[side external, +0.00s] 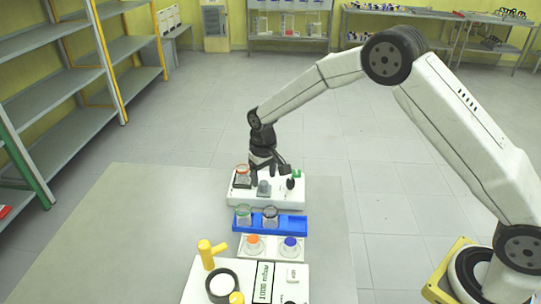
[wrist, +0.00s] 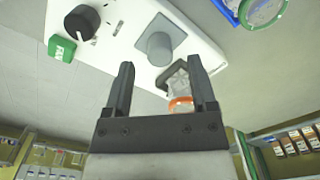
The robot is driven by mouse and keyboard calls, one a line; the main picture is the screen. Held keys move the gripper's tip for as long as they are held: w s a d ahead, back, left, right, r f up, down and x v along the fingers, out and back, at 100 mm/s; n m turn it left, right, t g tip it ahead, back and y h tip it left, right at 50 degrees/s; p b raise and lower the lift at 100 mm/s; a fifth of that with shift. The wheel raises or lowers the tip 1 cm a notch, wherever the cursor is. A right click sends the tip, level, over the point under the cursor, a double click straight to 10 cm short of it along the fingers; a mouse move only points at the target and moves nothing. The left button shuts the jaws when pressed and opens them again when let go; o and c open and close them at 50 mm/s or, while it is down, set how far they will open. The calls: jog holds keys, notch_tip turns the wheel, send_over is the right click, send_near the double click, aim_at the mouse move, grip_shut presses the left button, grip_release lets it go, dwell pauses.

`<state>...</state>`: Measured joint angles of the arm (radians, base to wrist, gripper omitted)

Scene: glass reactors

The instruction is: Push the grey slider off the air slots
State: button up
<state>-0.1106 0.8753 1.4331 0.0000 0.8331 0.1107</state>
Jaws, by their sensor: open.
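The grey slider appears to be the grey round-topped piece on a grey square plate (wrist: 160,48) on the white device (wrist: 120,18); it also shows in the side view (side external: 263,188) on the white device (side external: 238,199). I cannot make out the air slots. My gripper (wrist: 160,72) is open and empty, with a finger on each side of the picture's middle. The slider lies beyond the fingertips, between them in the picture. In the side view my gripper (side external: 265,171) is over the back of the device, close to the slider; contact cannot be told.
A glass with an orange ring (wrist: 180,103) stands on a dark square beside the right finger. A black knob (wrist: 82,21) and green block (wrist: 61,48) are on the device's other side. A blue rack (side external: 290,226) with jars stands in front.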

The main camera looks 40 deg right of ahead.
jog(key=shift+f, duration=1.05)
grip_shut()
dwell(0.7)
